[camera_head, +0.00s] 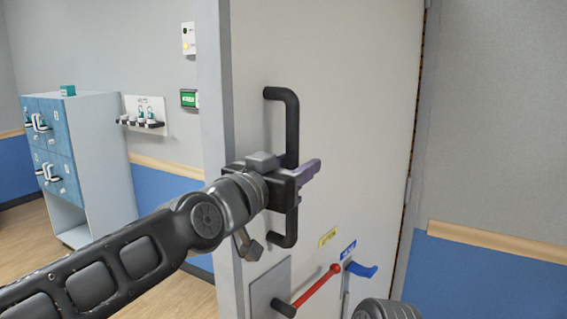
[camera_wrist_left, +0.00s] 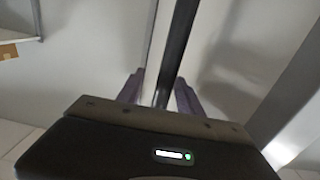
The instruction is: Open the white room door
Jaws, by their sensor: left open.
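The white room door (camera_head: 350,110) stands in front of me, with a vertical black pull handle (camera_head: 291,125) near its left edge. My left gripper (camera_head: 308,172) is at the middle of this handle. In the left wrist view the black handle bar (camera_wrist_left: 176,50) runs between the two purple fingers of my left gripper (camera_wrist_left: 162,92), which are open around it, with a gap visible beside the bar. Low on the door are a red lever (camera_head: 318,287) and a blue lever (camera_head: 362,270). My right gripper is not clearly in view.
A white cabinet with blue drawer fronts (camera_head: 105,150) stands at the left. Wood floor is free at lower left. A wall with a wood rail (camera_head: 490,243) is at the right.

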